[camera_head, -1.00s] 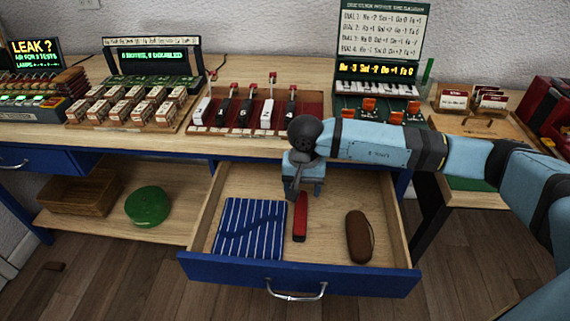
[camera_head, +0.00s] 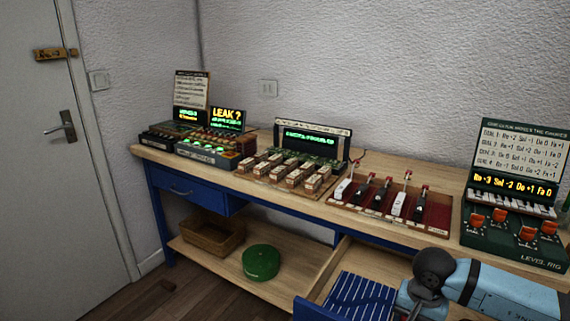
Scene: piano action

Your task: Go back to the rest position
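My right arm (camera_head: 490,288) comes in at the bottom right, over the open drawer. Its gripper is cut off by the lower frame edge, so its fingers do not show. My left arm and gripper are not in view.
The workbench (camera_head: 262,190) carries a red board with levers (camera_head: 390,206), a rack of small blocks (camera_head: 290,175), a lit "LEAK ?" box (camera_head: 228,117) and the level rig (camera_head: 512,235). A basket (camera_head: 212,236) and green round object (camera_head: 261,262) lie on the lower shelf. A door (camera_head: 50,200) stands left.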

